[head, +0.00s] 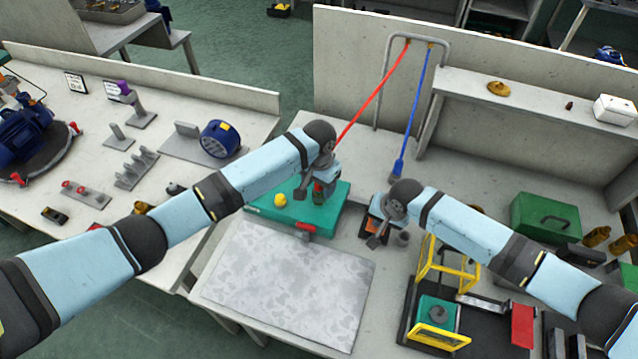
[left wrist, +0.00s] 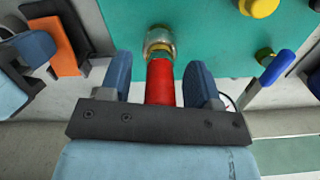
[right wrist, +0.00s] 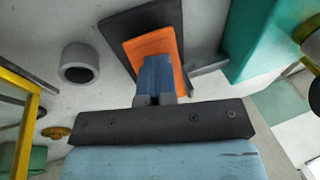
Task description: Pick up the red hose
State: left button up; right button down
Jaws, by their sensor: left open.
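The red hose (head: 372,98) hangs from the grey pipe frame at the back wall and runs down behind my left wrist. Its red end (left wrist: 160,82) points at a brass fitting (left wrist: 158,42) on the teal box (head: 330,218). My left gripper (head: 316,192) is open, with one finger on each side of the red end; I cannot tell whether they touch it. The gripper also shows in the left wrist view (left wrist: 160,88). My right gripper (right wrist: 156,82) appears shut and empty, above an orange piece (right wrist: 172,45) on a dark plate.
A blue hose (head: 416,95) hangs beside the red one. A yellow knob (head: 280,200) and a blue lever (left wrist: 277,67) are at the teal box. A grey cup (right wrist: 80,62) and a yellow frame (head: 450,262) stand near my right gripper. A mottled mat (head: 285,290) lies clear in front.

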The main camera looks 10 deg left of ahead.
pick_arm(q)
jog(key=shift+c, duration=0.3)
pick_arm(e)
jog(key=shift+f, duration=0.1)
pick_arm(q)
jog(key=c, duration=1)
jog(key=shift+o, duration=0.2)
notch_tip(320, 180, up, 10)
jog(key=shift+r, duration=0.1)
